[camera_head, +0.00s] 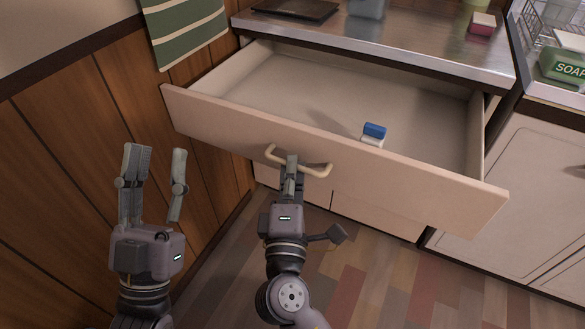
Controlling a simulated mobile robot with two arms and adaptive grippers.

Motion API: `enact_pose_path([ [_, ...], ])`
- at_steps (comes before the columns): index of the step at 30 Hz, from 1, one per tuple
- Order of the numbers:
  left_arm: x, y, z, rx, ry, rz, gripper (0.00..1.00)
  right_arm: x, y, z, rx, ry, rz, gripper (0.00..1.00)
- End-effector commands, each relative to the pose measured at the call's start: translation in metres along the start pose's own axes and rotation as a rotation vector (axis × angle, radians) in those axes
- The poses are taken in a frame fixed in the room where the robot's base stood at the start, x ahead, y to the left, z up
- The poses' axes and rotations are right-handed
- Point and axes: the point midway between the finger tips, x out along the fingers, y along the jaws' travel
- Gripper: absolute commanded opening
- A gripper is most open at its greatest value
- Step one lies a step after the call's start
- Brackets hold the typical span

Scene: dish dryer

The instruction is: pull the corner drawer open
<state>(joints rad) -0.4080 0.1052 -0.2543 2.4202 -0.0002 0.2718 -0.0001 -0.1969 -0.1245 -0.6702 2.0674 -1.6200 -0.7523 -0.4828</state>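The corner drawer (330,155) is pulled well out from under the counter, and its inside shows. A small blue and white block (374,131) lies inside, behind the front panel. The beige bar handle (315,171) is on the drawer front. My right gripper (291,165) is at the middle of this handle, its fingers closed over the bar; the underside of the grip is hidden. My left gripper (156,158) is open and empty, left of the drawer and in front of the wood panelling, touching nothing.
A green striped towel (186,28) hangs on the left wall. The countertop (390,42) above holds a dark tray (295,9) and a pink and white sponge (482,23). A green soap box (562,67) is at far right. The patchwork floor (390,275) in front is clear.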

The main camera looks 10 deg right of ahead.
Motion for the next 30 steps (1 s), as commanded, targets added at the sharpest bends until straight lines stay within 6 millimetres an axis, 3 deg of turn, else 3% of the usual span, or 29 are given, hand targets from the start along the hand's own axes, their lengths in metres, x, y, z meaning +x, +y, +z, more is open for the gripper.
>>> enact_pose_path([
  [9,0.000,0.000,0.000,0.001,-0.001,0.000,0.40,0.000,0.000,0.000,0.000,0.001,0.000,0.30],
  [20,0.000,0.000,0.001,-0.002,-0.003,0.000,0.40,-0.005,-0.001,0.000,-0.002,0.001,-0.001,0.30],
  [23,0.000,0.000,0.001,-0.001,-0.003,0.000,0.40,-0.018,-0.001,-0.001,-0.002,0.003,-0.002,0.30],
  [30,0.000,0.000,0.000,-0.001,-0.002,0.000,0.40,-0.069,-0.002,0.000,-0.003,0.004,-0.003,0.30],
])
